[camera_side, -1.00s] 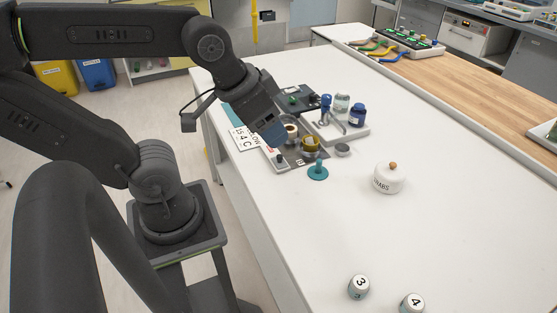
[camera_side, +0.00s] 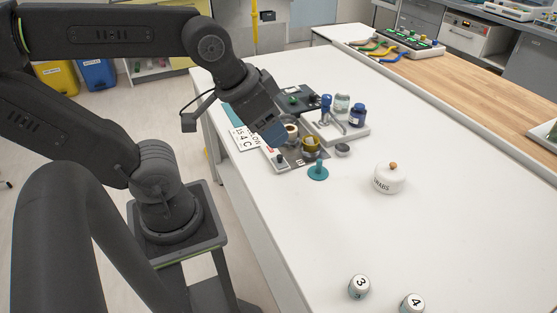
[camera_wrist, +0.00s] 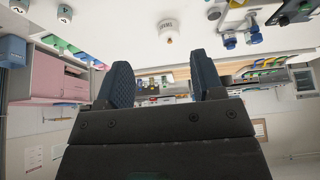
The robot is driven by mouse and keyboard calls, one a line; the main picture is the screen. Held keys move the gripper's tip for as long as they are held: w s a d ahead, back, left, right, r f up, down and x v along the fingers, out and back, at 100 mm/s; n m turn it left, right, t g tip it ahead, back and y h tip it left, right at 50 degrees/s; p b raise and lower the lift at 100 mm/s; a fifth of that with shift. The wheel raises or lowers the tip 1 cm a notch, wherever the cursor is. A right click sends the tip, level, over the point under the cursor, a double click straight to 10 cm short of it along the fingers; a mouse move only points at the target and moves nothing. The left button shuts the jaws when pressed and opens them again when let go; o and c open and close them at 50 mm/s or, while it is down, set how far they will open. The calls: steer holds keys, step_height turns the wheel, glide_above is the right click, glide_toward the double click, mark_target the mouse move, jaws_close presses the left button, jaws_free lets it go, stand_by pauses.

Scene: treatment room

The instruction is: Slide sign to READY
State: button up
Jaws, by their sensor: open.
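What looks like the sliding sign is a small pale panel with a dark knob (camera_side: 280,160) and a bit of red marking, at the near left edge of the table in the side view. Its lettering is too small to read, so its setting cannot be told. My gripper (camera_side: 275,134) is just above and behind this panel, pointing down and right, apparently apart from it. In the wrist view my gripper (camera_wrist: 165,78) shows two blue fingers spread wide with nothing between them. The fingers partly hide the items behind them in the side view.
A teal peg (camera_side: 318,170), a mustard-coloured cup (camera_side: 310,145), a blue jar (camera_side: 357,115) and a white letter card (camera_side: 243,138) crowd around the gripper. A white lidded pot (camera_side: 388,179) stands right. Numbered cans (camera_side: 359,287) stand at the front.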

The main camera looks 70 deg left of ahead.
steer(key=shift+w+a, duration=0.2)
steer(key=shift+w, duration=0.05)
steer(key=shift+c, duration=1.3)
steer(key=w+a+f+n+g, duration=0.1)
steer(key=w+a, duration=0.1)
steer(key=a, duration=0.1)
steer(key=w+a+f+n+g, duration=0.1)
steer(key=w+a+f+n, duration=0.1)
steer(key=w+a, duration=0.1)
steer(key=w+a+f+n+g, duration=0.1)
steer(key=w+a+n, duration=0.1)
steer(key=w+a, duration=0.1)
steer(key=shift+w+a+f+g+y, duration=0.2)
steer(key=shift+a+f+g+y, duration=0.1)
steer(key=shift+a+f+y, duration=0.15)
steer(key=shift+c, duration=0.2)
steer(key=n+g, duration=0.2)
steer(key=n, duration=0.2)
glide_above(280, 156)
step_height(280, 156, down, 6)
steer(key=f, duration=0.1)
steer(key=shift+h, duration=0.45)
step_height(280, 156, down, 13)
steer(key=shift+f, duration=0.15)
jaws_close()
